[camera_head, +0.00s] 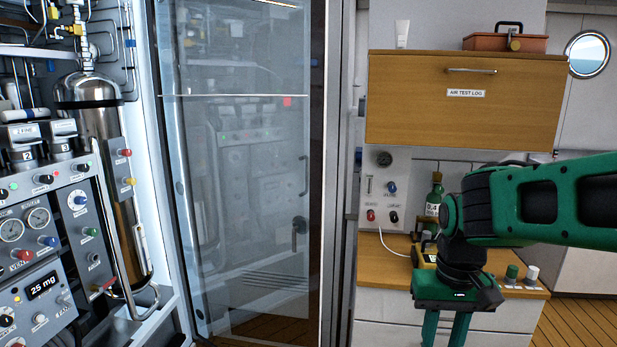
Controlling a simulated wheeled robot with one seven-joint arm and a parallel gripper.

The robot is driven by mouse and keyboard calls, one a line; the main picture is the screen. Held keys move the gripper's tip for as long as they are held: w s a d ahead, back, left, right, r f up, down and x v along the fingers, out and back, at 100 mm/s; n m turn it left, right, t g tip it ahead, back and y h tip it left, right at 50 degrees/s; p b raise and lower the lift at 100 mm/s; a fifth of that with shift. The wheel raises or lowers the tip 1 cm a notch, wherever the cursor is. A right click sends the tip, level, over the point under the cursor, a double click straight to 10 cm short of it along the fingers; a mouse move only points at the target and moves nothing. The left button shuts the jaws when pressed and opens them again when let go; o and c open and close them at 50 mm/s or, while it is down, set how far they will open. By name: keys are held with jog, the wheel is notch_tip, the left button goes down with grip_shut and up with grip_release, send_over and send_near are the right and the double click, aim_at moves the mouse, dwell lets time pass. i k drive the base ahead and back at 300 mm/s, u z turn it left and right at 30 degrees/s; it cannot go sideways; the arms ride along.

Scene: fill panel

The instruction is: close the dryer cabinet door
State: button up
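The dryer cabinet door (240,190) is a tall glass panel with a metal frame, in the middle of the head camera view. It stands swung open, to the right of the cabinet's lit edge (153,150). A dark upright handle (304,175) and a dark latch (298,230) show near its right side. The open cabinet at the left shows a shiny metal cylinder (105,150), pipes and gauges. My gripper (446,334) is right of the door and apart from it, pointing down. Its two green fingers are apart with nothing seen between them; the tips are cut off by the frame's bottom edge.
Behind my arm stands a wooden-topped counter (385,270) with a green bottle (434,195) and a gauge panel (384,185). A wooden cupboard (420,110) above bears a red box (504,42) and a white tube (402,33). Bare plank floor (575,325) shows at lower right.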

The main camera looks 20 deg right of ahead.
aim_at(315, 166)
jog(key=z, duration=0.05)
jog(key=i, duration=1)
jog(key=u, duration=0.05)
